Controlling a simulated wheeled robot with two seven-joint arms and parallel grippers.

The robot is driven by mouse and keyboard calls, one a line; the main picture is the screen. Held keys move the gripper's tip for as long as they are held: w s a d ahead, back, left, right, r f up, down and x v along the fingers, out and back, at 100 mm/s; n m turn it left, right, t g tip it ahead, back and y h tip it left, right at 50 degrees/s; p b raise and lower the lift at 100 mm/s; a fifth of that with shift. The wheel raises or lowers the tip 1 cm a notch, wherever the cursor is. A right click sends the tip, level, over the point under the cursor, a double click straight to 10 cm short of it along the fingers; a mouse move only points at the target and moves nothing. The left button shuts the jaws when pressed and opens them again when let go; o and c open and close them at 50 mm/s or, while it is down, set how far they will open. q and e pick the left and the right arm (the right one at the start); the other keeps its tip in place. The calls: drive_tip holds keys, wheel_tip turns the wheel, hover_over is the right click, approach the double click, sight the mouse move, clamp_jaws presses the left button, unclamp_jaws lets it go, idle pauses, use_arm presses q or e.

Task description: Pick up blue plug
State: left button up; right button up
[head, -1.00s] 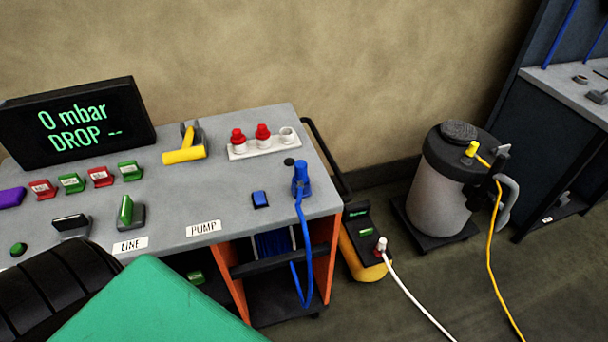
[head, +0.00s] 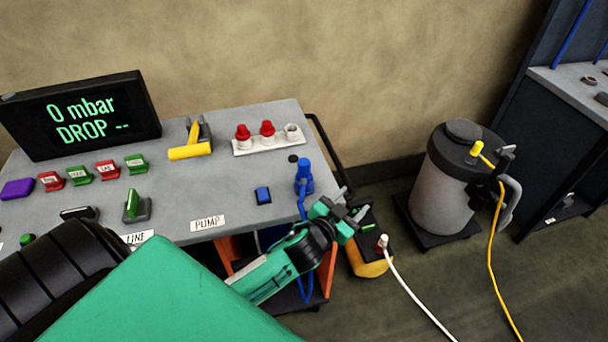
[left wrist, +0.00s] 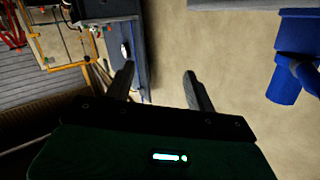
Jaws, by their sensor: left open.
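The blue plug (head: 303,177) stands upright near the right front corner of the grey cart top, with its blue hose hanging over the edge. It also shows large at the right edge of the left wrist view (left wrist: 294,55). My left gripper (head: 352,203) is just right of and below the plug in the head view, beyond the cart's front edge. Its fingers are apart and empty in the left wrist view (left wrist: 160,85), with the plug to the right of them, not between them. My right gripper is not in view.
The grey cart (head: 240,180) carries a yellow-handled valve (head: 190,150), a white strip with red caps (head: 268,139) and a blue switch (head: 263,195). A yellow pump unit (head: 368,262) and a grey canister (head: 445,190) stand on the floor to the right.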

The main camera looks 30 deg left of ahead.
use_arm(q)
drive_tip(key=w+d+r+m+t+h, duration=0.25)
drive_tip(key=d+r+m+h, duration=0.3)
drive_tip(key=r, duration=0.45)
drive_tip(key=s+d+r+m+g+h, duration=0.1)
drive_tip(key=d+r+m+g+h, duration=0.6)
drive_tip(key=m+h, duration=0.35)
drive_tip(key=m+g+y+p, duration=0.1)
drive_tip(key=g+y, duration=1.1)
drive_tip(key=y, duration=0.7)
approach(304, 162)
drive_tip(key=shift+t, duration=0.25)
drive_tip(key=f, duration=0.2)
drive_tip(key=f+p, duration=0.1)
drive_tip(key=a+f+p, duration=0.1)
drive_tip(key=f, duration=0.1)
drive_tip(key=shift+f, duration=0.35)
drive_tip(key=shift+f+p, duration=0.4)
drive_tip(key=shift+p, duration=0.1)
wheel_tip(304, 162, down, 4)
drive_tip(key=shift+a+f+p, duration=0.1)
drive_tip(key=shift+a+p, duration=0.1)
drive_tip(key=shift+p, duration=0.95)
drive_tip(key=shift+f, duration=0.2)
drive_tip(key=c, duration=0.9)
drive_tip(key=shift+c, duration=0.6)
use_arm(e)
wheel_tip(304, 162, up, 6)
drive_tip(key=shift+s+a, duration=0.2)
